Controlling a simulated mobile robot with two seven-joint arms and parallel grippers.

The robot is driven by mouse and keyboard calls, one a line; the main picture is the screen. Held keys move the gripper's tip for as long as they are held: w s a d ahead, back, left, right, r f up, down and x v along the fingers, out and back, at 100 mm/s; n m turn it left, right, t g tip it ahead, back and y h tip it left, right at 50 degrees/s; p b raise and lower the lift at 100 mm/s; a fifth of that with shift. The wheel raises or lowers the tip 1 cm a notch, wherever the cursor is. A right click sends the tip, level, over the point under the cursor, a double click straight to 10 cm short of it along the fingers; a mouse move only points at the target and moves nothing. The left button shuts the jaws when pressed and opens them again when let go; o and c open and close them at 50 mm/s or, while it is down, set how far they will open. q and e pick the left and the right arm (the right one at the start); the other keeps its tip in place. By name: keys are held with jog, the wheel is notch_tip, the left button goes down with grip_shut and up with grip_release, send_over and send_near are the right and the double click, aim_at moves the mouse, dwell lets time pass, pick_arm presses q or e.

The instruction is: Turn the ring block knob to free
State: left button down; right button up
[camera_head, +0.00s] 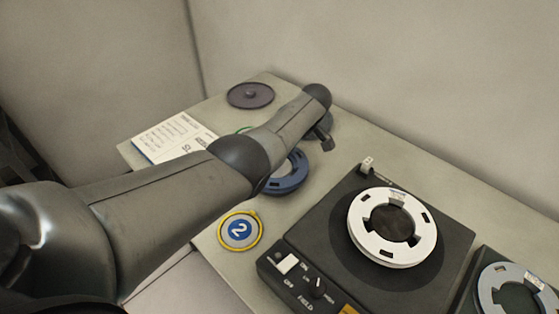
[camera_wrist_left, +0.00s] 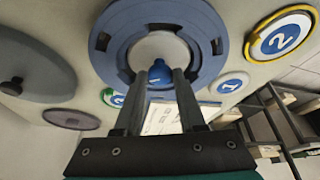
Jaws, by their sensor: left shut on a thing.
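A blue ring (camera_head: 287,178) with dark slots lies on the table, partly covered by my left forearm in the head view. It fills the upper middle of the left wrist view (camera_wrist_left: 110,25). A small blue knob (camera_wrist_left: 155,70) sits at the inner edge of the ring's opening. My left gripper (camera_wrist_left: 156,78) has its two fingers shut on this knob. In the head view the fingers and the knob are hidden behind my arm. How far the knob is turned, I cannot tell. My right gripper is not in view.
A black unit (camera_head: 330,235) with a white slotted ring (camera_head: 370,250) and switches stands at right, with another unit (camera_head: 480,270) beside it. A dark lid (camera_head: 238,97), a paper sheet (camera_head: 165,138) and a yellow-rimmed badge marked 2 (camera_head: 227,240) lie around the ring. A wall stands behind.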

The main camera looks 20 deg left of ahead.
pick_arm(q)
jog(key=shift+f+n+b, duration=0.1)
jog(key=shift+n+b, duration=0.25)
jog(key=shift+n, duration=0.05)
jog(key=c, duration=0.5)
grip_release()
jog(key=p+v, duration=0.4)
jog(key=v, duration=1.1)
jog(key=shift+w+r, duration=0.25)
jog(key=shift+a, duration=0.1)
